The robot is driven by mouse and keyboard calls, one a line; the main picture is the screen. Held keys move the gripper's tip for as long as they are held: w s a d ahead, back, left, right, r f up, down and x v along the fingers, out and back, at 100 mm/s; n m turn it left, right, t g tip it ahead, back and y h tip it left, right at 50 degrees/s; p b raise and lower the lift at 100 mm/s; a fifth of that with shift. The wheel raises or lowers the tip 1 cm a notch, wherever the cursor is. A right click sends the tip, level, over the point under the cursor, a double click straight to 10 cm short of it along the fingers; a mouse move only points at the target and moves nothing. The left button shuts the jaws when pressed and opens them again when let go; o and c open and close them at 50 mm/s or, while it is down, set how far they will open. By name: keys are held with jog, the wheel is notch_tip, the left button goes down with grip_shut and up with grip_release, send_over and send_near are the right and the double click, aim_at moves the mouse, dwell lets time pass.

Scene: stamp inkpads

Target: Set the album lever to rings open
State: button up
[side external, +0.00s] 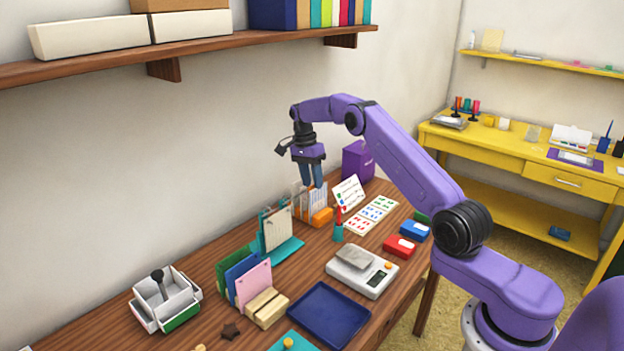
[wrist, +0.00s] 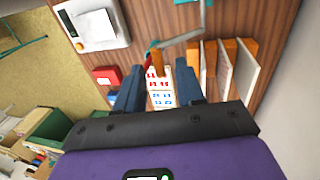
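A teal stand (side external: 285,250) holds an upright page (side external: 277,229) in the middle of the side view; it looks like the album. Its lever cannot be made out clearly. A teal edge and a curved grey metal piece (wrist: 182,39) show at the top of the wrist view; I cannot tell if they are its rings. My gripper (side external: 313,184) points down above the orange card rack (side external: 320,217), behind and to the right of the teal stand. In the wrist view my gripper's blue fingers (wrist: 158,80) are apart with nothing held between them.
A coloured stamp sheet (side external: 371,215), a teal cup with a red item (side external: 338,233), red (side external: 398,246) and blue (side external: 414,231) inkpads and a scale (side external: 361,279) stand nearby. A blue tray (side external: 328,314) and a box with a black knob (side external: 166,300) are nearer. The shelf (side external: 200,47) hangs above.

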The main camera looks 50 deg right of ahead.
jog(key=v, duration=0.7)
jog(key=shift+r, duration=0.2)
dwell(0.4)
dwell(0.4)
